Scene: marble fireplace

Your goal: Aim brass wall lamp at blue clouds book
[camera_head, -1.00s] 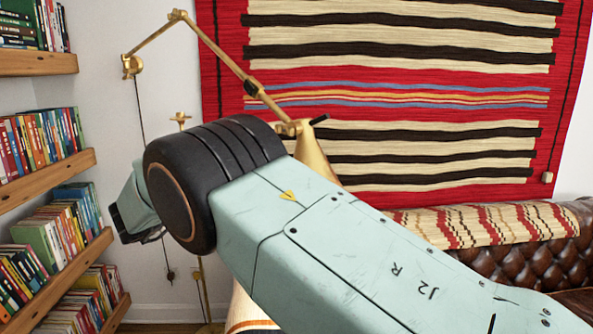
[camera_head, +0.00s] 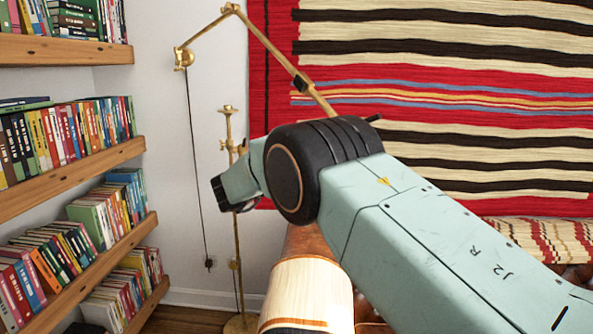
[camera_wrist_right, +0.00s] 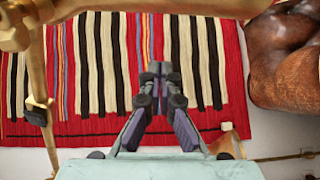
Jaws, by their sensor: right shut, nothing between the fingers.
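The brass wall lamp (camera_head: 263,40) is fixed to the white wall. Its jointed arm rises from the wall mount, then slopes down to the right in front of the striped hanging. Its lower end and shade are hidden behind my right arm in the head view. My right gripper (camera_wrist_right: 159,70) is shut and empty in the wrist view, with the hanging beyond it. In that view a brass bar (camera_wrist_right: 60,10) crosses the top left, and a small brass cone shape shows beside the gripper's base. I cannot pick out the blue clouds book.
Shelves (camera_head: 70,177) of many colored books stand at the left. A brass floor stand (camera_head: 237,250) rises behind my right arm. Brown leather (camera_wrist_right: 290,60) shows at right in the wrist view.

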